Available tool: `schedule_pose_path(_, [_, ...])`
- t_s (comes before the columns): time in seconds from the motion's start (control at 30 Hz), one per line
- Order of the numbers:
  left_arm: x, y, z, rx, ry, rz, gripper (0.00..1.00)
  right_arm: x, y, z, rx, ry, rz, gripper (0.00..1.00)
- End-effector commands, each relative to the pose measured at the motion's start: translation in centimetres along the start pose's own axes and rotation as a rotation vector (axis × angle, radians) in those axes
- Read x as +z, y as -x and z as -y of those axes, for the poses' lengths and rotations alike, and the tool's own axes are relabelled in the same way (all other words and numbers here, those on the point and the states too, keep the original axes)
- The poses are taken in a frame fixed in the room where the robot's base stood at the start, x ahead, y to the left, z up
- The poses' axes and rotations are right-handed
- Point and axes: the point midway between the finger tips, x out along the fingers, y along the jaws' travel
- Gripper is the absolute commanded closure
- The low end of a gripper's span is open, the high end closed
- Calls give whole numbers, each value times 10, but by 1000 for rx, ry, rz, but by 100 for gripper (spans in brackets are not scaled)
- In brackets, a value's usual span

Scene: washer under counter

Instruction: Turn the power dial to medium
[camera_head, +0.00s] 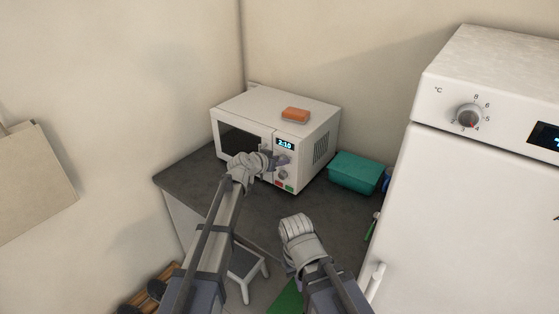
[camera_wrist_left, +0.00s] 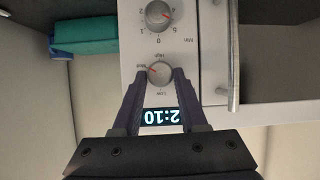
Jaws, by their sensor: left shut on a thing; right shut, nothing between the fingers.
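The white microwave (camera_head: 240,104) stands on the dark counter, with its display reading 2:10. My left gripper (camera_head: 280,160) is at its control panel. In the left wrist view, seen upside down, the power dial (camera_wrist_left: 159,72) is a round grey knob with High, Med and Low around it. Its red mark is on the left side, close to the Med label. My left gripper (camera_wrist_left: 159,78) is shut on this dial, a finger on each side. The time dial (camera_wrist_left: 158,14) is beyond it, free. My right gripper (camera_head: 297,228) is shut and empty over the counter's front; its fingertips are hard to see.
An orange sponge (camera_head: 295,114) lies on the microwave. A green container (camera_head: 355,173) stands right of it on the counter (camera_head: 300,203). A tall white appliance (camera_head: 470,210) with its own dial is at the right. A white stool (camera_head: 247,268) stands below.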

Motion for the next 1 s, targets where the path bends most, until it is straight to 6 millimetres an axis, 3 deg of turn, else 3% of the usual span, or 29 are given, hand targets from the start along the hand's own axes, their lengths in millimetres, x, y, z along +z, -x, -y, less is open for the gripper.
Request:
schedule_pose_path(0.57, [2, 1, 0, 15, 24, 7, 100, 0, 0, 0, 0, 0, 0, 100])
schedule_pose_path(0.6, [2, 1, 0, 15, 24, 7, 56, 0, 0, 0, 0, 0, 0, 100])
schedule_pose_path(0.83, [1, 0, 0, 14, 24, 5, 30, 0, 0, 0, 0, 0, 0, 100])
schedule_pose_path(1.0, [0, 0, 0, 14, 25, 4, 28, 0, 0, 0, 0, 0, 0, 100])
